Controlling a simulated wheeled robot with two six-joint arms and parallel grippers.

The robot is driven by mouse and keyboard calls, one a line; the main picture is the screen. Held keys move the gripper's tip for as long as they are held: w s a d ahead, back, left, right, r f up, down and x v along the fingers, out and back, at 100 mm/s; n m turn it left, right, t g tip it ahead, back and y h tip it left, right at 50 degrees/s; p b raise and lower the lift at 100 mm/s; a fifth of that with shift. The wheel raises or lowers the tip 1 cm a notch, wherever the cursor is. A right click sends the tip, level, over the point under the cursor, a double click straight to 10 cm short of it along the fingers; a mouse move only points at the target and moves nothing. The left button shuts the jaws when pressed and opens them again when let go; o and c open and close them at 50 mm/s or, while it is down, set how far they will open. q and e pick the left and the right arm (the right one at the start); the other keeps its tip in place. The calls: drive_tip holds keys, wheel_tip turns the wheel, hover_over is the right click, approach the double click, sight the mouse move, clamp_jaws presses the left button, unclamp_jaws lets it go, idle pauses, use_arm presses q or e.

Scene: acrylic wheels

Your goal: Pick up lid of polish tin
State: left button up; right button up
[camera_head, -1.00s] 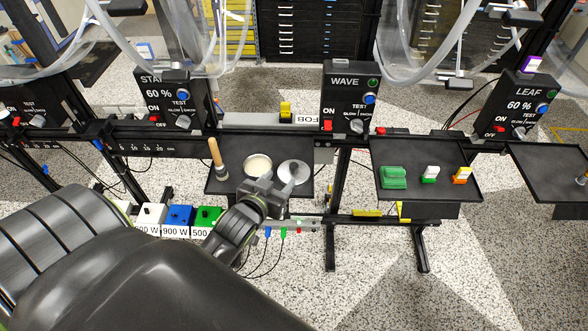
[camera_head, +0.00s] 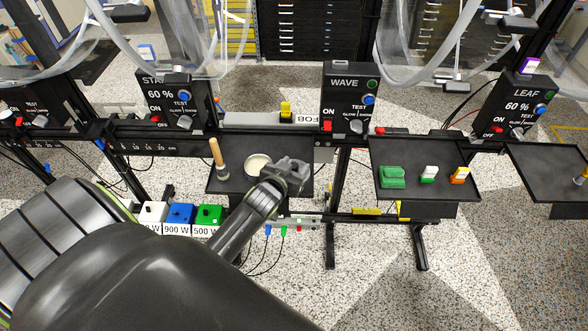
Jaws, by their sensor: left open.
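The open polish tin (camera_head: 256,162), round with a pale cream filling, sits on a black tray (camera_head: 231,185) left of centre. My left gripper (camera_head: 296,172) is open over the tray, just right of the tin. The silver round lid is hidden now behind this gripper, where it showed earlier. I cannot tell whether the fingers touch the lid. My right gripper is not in view.
A wooden-handled tool (camera_head: 217,158) stands upright on the tray left of the tin. The WAVE control box (camera_head: 349,97) rises behind the tray's right side. Another black tray (camera_head: 405,158) to the right holds green, white and orange blocks.

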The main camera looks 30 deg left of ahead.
use_arm(q)
drive_tip(key=shift+w, duration=0.1)
clamp_jaws()
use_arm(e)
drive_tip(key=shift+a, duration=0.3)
